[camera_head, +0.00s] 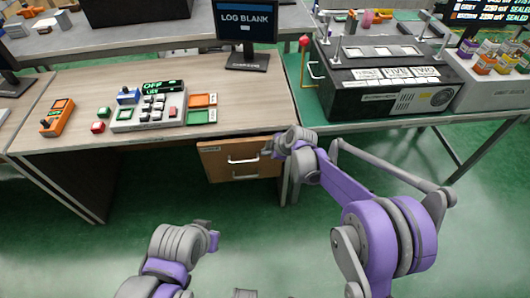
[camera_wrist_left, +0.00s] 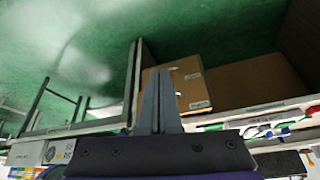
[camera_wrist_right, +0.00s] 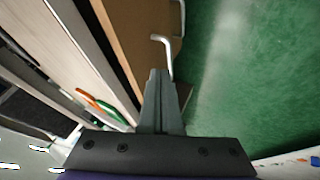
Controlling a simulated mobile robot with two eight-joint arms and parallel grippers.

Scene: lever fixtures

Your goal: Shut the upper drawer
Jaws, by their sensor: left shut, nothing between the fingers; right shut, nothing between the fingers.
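The upper drawer (camera_head: 215,160) is a brown wooden front with a pale bar handle, under the right end of the desk. How far the drawer stands out is hard to tell. My right gripper (camera_head: 269,149) is shut and empty, by the drawer's right edge. In the right wrist view its fingertips (camera_wrist_right: 160,74) overlap the brown front (camera_wrist_right: 130,30), near a bar handle (camera_wrist_right: 163,42); contact is unclear. My left gripper (camera_head: 214,240) is shut, low in front of the desk. Its fingertips (camera_wrist_left: 163,74) point towards the brown drawer unit (camera_wrist_left: 190,90) in the left wrist view.
The wooden desk (camera_head: 80,85) bears a control box (camera_head: 150,110), an orange handheld device (camera_head: 58,118) and a monitor (camera_head: 246,25). A black machine (camera_head: 385,90) stands on the green table to the right. The green floor in front is open.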

